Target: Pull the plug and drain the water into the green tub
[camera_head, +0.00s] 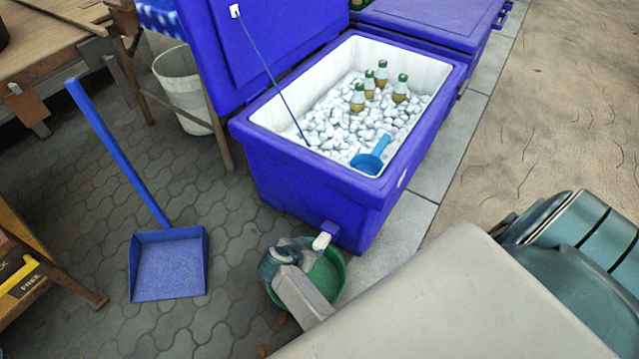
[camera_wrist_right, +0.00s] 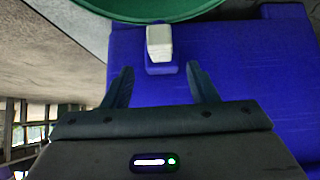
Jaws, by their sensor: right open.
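A blue cooler (camera_head: 310,185) stands with its lid up, full of ice and several bottles. A white plug (camera_head: 321,241) sits in a blue spout low on the cooler's near corner; it also shows in the right wrist view (camera_wrist_right: 159,43). The green tub (camera_head: 335,280) is on the ground below the spout, partly hidden by my right arm. My right gripper (camera_head: 303,248) is over the tub, close to the plug. In the right wrist view its two fingers (camera_wrist_right: 158,78) are apart, with nothing between the tips and the plug just beyond them. My left gripper is not in view.
A blue scoop (camera_head: 371,157) lies in the ice. A blue long-handled dustpan (camera_head: 168,265) stands on the paving to the left. A white bucket (camera_head: 182,88) is behind it, under a table. Another blue cooler (camera_head: 430,22) stands behind. Paving between dustpan and tub is clear.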

